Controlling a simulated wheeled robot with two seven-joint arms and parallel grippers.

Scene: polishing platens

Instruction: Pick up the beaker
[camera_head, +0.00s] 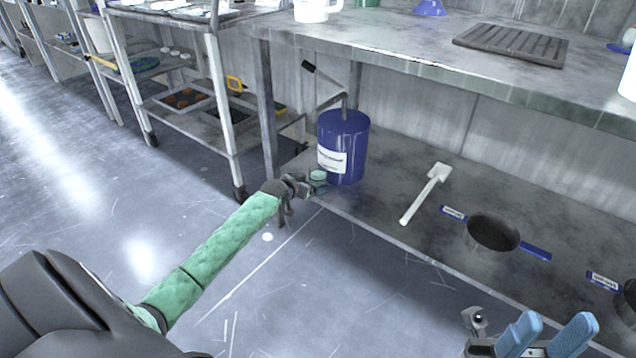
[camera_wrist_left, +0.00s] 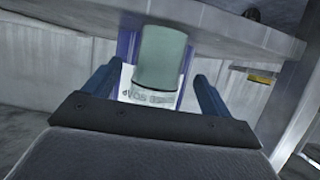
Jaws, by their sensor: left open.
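The beaker (camera_head: 318,177) is a small pale green cylinder on the lower shelf near its left front edge, beside the blue canister. In the left wrist view the beaker (camera_wrist_left: 162,60) stands between my two dark blue fingers, with gaps on both sides. My left gripper (camera_head: 308,188) is open at the beaker, its green-sleeved arm coming from the lower left. In the head view the gripper partly hides the beaker. My right gripper (camera_head: 552,326) is at the bottom right, its light blue fingers apart with nothing seen between them.
The blue canister (camera_head: 343,135) with a white label and bent handle stands right behind the beaker. A white mallet-shaped tool (camera_head: 427,192) and a dark pan (camera_head: 491,233) lie on the lower shelf. The upper shelf (camera_head: 400,50) overhangs. A wheeled cart (camera_head: 215,110) stands left; the floor is clear.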

